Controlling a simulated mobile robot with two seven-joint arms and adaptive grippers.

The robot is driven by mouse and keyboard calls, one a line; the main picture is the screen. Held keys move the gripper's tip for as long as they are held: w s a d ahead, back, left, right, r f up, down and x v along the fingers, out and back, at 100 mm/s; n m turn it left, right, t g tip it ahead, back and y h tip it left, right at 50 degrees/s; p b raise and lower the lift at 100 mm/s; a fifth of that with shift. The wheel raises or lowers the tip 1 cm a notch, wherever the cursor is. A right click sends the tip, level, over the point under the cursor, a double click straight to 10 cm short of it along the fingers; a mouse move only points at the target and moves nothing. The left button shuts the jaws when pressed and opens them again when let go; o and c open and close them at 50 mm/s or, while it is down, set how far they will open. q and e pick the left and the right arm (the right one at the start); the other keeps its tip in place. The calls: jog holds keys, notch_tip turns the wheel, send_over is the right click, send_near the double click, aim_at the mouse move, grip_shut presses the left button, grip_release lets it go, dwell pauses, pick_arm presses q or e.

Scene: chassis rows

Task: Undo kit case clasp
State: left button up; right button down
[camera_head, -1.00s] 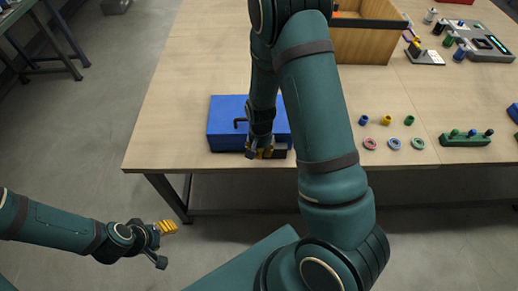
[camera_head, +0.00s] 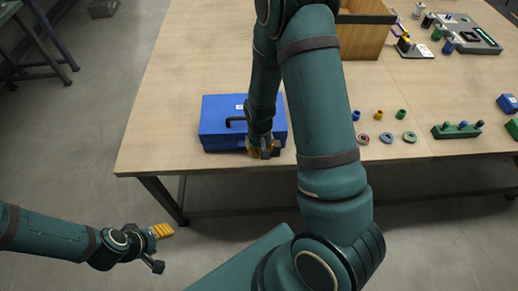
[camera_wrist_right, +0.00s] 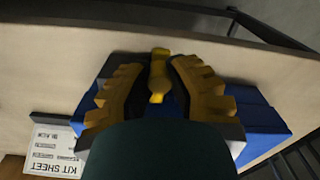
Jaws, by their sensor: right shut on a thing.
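The blue kit case (camera_head: 222,116) lies closed near the table's front edge, with a dark handle on top. It also shows in the right wrist view (camera_wrist_right: 258,125), partly hidden by my gripper. My right gripper (camera_head: 263,151) is at the case's front side. In the right wrist view its yellow-padded fingers (camera_wrist_right: 158,88) are shut on the yellow clasp (camera_wrist_right: 158,68), which stands between them. The clasp is hidden in the head view. My left gripper (camera_head: 163,248) is empty, fingers apart, over the floor left of the table.
The wooden table (camera_head: 180,70) is clear left of the case. Small coloured rings (camera_head: 386,137) and a green block with pegs (camera_head: 457,130) lie to the right. A wooden box (camera_head: 366,40) stands behind. A printed kit sheet (camera_wrist_right: 55,145) shows in the right wrist view.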

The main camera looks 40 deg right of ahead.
jog(key=c, duration=0.8)
grip_release()
jog(key=shift+c, duration=0.2)
notch_tip(320, 180, up, 12)
